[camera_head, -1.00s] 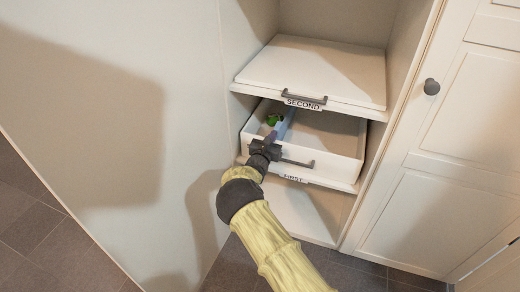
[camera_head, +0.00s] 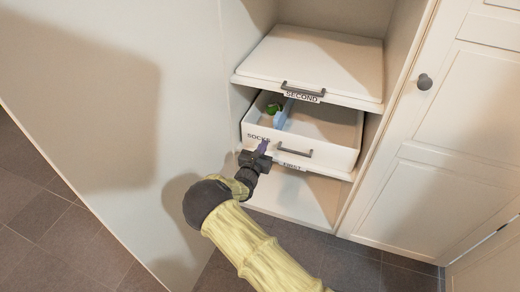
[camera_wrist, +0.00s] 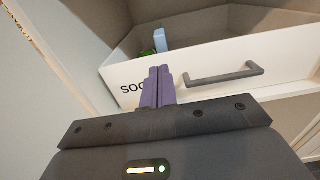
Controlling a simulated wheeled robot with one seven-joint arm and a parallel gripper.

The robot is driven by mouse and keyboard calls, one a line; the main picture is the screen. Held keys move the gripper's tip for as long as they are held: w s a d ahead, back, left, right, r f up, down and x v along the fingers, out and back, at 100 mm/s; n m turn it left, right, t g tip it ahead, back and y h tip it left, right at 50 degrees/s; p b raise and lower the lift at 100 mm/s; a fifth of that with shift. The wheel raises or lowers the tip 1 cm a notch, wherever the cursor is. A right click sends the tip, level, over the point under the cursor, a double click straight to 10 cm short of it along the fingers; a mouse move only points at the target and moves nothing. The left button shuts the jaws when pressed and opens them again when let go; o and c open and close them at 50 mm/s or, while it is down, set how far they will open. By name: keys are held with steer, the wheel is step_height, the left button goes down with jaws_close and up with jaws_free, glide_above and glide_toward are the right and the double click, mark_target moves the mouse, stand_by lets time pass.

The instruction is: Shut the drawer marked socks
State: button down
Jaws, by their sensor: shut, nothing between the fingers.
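The drawer marked SOCKS (camera_head: 335,162) is a white, open-topped drawer with a dark bar handle (camera_head: 295,152). It stands out from the shelf marked FIRST (camera_head: 292,167). Its front also shows in the wrist view (camera_wrist: 215,62), with the label partly hidden behind my fingers. My gripper (camera_head: 262,146) is shut and empty, its purple fingers side by side in the wrist view (camera_wrist: 160,72). It is at the left part of the drawer front, left of the handle. I cannot tell whether the fingertips touch the front.
A green thing (camera_head: 273,109) and a light-blue piece (camera_head: 284,116) are inside the drawer at the left. A white lidded box or drawer (camera_head: 315,60) sits above on the SECOND shelf. A side wall (camera_head: 200,110) bounds the left, a cabinet door (camera_head: 450,130) the right.

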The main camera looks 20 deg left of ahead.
steer(key=shift+s+a, duration=0.15)
steer(key=shift+s, duration=0.6)
steer(key=shift+s+a, duration=0.1)
steer(key=shift+s, duration=0.6)
steer(key=shift+w, duration=0.15)
